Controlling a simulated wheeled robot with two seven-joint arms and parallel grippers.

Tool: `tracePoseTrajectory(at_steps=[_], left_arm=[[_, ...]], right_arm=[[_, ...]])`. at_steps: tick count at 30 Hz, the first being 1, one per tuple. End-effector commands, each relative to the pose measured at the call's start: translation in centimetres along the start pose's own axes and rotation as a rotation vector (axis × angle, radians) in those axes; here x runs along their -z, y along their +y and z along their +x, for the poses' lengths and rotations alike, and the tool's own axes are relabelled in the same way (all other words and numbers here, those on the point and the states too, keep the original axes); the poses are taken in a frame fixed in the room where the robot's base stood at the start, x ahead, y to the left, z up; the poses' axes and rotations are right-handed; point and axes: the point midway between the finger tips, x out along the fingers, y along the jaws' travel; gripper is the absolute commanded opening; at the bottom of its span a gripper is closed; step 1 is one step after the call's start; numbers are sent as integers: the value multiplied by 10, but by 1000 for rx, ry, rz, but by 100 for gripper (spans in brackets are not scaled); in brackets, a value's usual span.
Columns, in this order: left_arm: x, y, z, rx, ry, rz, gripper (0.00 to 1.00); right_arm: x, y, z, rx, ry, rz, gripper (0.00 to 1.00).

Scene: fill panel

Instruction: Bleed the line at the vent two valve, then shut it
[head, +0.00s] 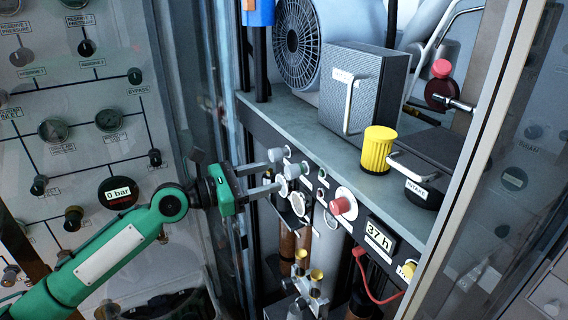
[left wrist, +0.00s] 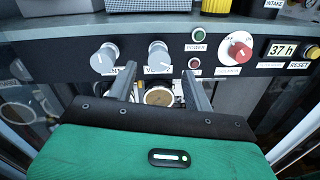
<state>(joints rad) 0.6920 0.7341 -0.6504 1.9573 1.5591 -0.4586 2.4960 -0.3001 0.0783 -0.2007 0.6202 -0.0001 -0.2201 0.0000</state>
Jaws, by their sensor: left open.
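The vent two valve is a grey round knob (left wrist: 158,54) on the dark panel strip, with a label partly readable as "VENT 2" below it. It also shows in the head view (head: 292,170). My left gripper (left wrist: 162,74) is open, its two fingers pointing at the panel on either side of that knob's line. In the head view my left gripper (head: 277,176) reaches in from the left, with its fingertips close to the knob. I cannot tell whether they touch it. A second grey knob (left wrist: 104,58) stands to the left, its label partly hidden by a finger. My right gripper is out of view.
Right of the vent knobs are a green button (left wrist: 198,34), a red knob (left wrist: 239,51), a "37 h" display (head: 380,236) and a yellow reset button (head: 407,269). A shelf (head: 290,112) with a fan and boxes lies above. A glass pane (head: 185,80) stands left.

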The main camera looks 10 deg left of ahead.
Motion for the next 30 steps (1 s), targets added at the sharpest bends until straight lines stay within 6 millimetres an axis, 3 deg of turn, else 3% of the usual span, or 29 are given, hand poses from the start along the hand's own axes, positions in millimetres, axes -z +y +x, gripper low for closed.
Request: tracePoseTrajectory(at_steps=[3, 9, 21, 28, 30], left_arm=[[-4, 1, 22, 1, -1, -1, 52], [-2, 1, 46, 0, -1, 0, 52], [1, 0, 52, 0, 1, 1, 52], [1, 0, 52, 0, 1, 1, 7], [1, 0, 52, 0, 1, 1, 7]], right_arm=[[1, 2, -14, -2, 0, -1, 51], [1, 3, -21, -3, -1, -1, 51], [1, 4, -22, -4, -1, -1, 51], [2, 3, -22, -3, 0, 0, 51], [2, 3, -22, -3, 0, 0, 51]])
